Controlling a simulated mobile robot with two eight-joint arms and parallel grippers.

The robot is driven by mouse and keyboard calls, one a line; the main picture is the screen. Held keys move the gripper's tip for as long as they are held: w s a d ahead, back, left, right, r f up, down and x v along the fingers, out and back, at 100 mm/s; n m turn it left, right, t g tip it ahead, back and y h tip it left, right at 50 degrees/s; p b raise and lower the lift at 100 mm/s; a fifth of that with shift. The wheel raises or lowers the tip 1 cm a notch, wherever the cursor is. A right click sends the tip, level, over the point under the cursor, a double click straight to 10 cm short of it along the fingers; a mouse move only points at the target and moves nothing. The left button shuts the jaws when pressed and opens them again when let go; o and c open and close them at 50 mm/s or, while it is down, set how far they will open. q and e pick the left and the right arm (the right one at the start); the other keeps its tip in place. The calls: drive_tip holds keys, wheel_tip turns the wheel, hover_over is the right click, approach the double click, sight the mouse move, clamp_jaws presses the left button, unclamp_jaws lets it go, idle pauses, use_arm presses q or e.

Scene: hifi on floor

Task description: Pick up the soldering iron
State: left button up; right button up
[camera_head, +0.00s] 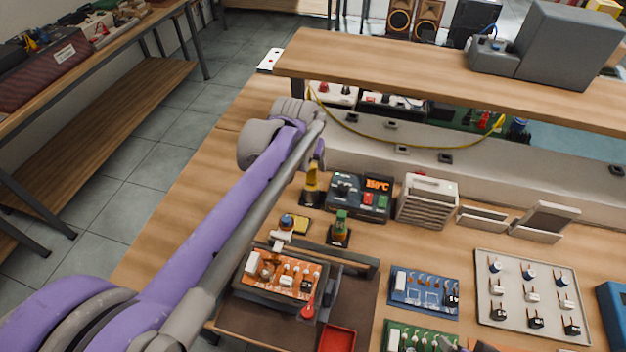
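My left arm reaches in from the lower left, and its gripper (318,155) is at the back of the workbench, beside the soldering station. The arm's end hides most of the gripper, so I cannot see whether it is open or shut. Just below it a yellow and dark upright tool (312,182), perhaps the soldering iron in its stand, is partly visible; I cannot tell if the gripper touches it. The soldering station (347,199) with a lit orange display stands to its right. A green-topped item in a dark stand (341,228) is in front. My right gripper is not in view.
A wooden shelf (390,75) overhangs the bench's back. A grey vented box (428,201) stands right of the station. In front are a board in a holder (283,275), a blue board (425,288) and a parts tray (530,255). A yellow cable (440,143) hangs behind.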

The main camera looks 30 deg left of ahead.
sight(311, 182)
use_arm(q)
drive_tip(key=x, duration=0.5)
drive_tip(key=shift+w+d+f, duration=0.1)
drive_tip(key=shift+d+f, duration=0.05)
drive_tip(key=shift+f, duration=0.25)
clamp_jaws()
